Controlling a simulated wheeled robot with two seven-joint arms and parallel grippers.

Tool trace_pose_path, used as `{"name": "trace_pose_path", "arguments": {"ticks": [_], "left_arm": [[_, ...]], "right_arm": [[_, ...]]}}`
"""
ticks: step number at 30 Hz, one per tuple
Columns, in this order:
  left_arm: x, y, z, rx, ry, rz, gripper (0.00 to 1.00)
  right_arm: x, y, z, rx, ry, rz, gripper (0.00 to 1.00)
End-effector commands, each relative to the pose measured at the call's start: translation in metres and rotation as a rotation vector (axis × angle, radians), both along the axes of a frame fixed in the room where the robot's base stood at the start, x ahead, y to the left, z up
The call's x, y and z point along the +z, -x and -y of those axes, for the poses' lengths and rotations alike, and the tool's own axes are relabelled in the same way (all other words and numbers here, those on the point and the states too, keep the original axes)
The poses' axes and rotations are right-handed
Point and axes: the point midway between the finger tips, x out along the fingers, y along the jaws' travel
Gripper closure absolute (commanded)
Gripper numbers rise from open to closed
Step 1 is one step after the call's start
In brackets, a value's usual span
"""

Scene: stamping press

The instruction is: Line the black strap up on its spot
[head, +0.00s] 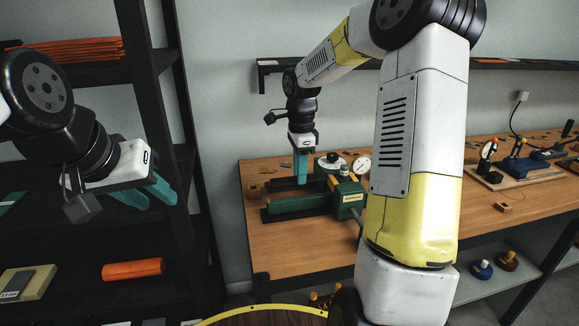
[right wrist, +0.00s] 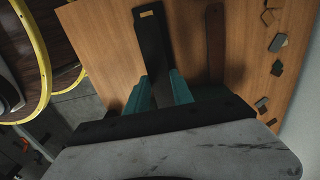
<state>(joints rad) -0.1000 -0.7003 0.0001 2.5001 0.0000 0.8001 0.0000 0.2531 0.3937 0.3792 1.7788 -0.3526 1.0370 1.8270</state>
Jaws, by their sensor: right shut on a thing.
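In the head view my right gripper (head: 301,168) points down over the left part of the bench, by the green press (head: 345,197). I cannot make out the strap clearly there. My left gripper (head: 148,193) is open and empty, in front of the dark shelves.
A dark brown strip shape (right wrist: 215,45), perhaps a shadow, lies beside the strap. Small dark pieces (right wrist: 277,68) lie along the bench's edge. A dial gauge (head: 362,165) stands by the press. An orange roll (head: 133,269) lies on the left shelf. My right arm hides mid-bench.

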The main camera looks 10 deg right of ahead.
Motion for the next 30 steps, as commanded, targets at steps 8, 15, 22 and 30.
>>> {"name": "trace_pose_path", "arguments": {"ticks": [8, 15, 22, 30], "left_arm": [[0.0, 0.0, 0.0, 0.0, 0.0, 0.0, 0.64], [0.0, 0.0, 0.0, 0.0, 0.0, 0.0, 0.64], [0.0, 0.0, 0.0, 0.0, 0.0, 0.0, 0.64], [0.0, 0.0, 0.0, 0.0, 0.0, 0.0, 0.64]], "right_arm": [[-0.01, 0.0, -0.001, 0.003, 0.0, -0.003, 1.0], [-0.033, 0.0, -0.001, 0.003, 0.001, -0.003, 1.0], [-0.036, 0.0, -0.001, 0.002, 0.0, 0.0, 1.0], [-0.036, 0.0, -0.001, 0.002, 0.0, -0.001, 1.0]]}}
